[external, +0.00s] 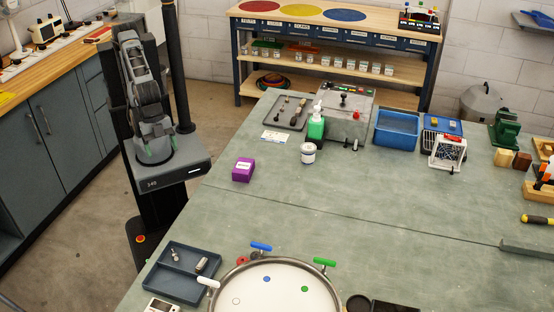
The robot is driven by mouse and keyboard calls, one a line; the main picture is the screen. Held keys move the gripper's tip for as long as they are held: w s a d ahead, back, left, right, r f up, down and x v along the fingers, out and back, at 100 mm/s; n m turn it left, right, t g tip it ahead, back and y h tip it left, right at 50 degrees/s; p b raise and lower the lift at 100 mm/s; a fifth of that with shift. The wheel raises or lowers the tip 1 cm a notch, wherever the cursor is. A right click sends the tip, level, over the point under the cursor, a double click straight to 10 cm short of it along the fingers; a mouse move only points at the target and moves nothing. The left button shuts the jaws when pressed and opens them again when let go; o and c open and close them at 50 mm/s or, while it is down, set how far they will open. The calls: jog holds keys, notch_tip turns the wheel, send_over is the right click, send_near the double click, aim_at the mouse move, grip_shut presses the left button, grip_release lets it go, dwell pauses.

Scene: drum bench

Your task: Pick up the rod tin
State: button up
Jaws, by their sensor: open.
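The nearest match for the rod tin is a small white round tin (308,153) with a dark label band. It stands upright on the green-grey bench (330,205), just in front of a green pump bottle. Its label is too small to read. My arm is folded up at the left, off the bench.
A purple box (243,170) lies left of the tin; the green bottle (316,124) stands close behind. A grey tray (289,111), a metal case (344,115) and a blue bin (397,128) line the back. A drum (275,290) and divided tray (183,272) sit in front. The bench middle is clear.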

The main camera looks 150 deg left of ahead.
jog(key=shift+o, duration=1.4)
jog(key=m+g+y+b, duration=0.3)
jog(key=m+y+b, duration=0.2)
jog(key=m+y, duration=1.05)
send_near(309, 146)
jog(key=a+m, duration=0.1)
jog(key=a+h, duration=0.1)
jog(key=a, duration=0.1)
jog(key=a+m+h, duration=0.1)
jog(key=shift+w+a+r+m, duration=0.15)
jog(key=shift+w+a+m, duration=0.15)
jog(key=shift+w+m, duration=0.05)
jog(key=shift+s+p+x, duration=0.1)
jog(key=shift+p+x, duration=0.05)
jog(key=shift+x, duration=1.3)
jog(key=shift+s+p+x, duration=0.15)
jog(key=shift+x, duration=1.3)
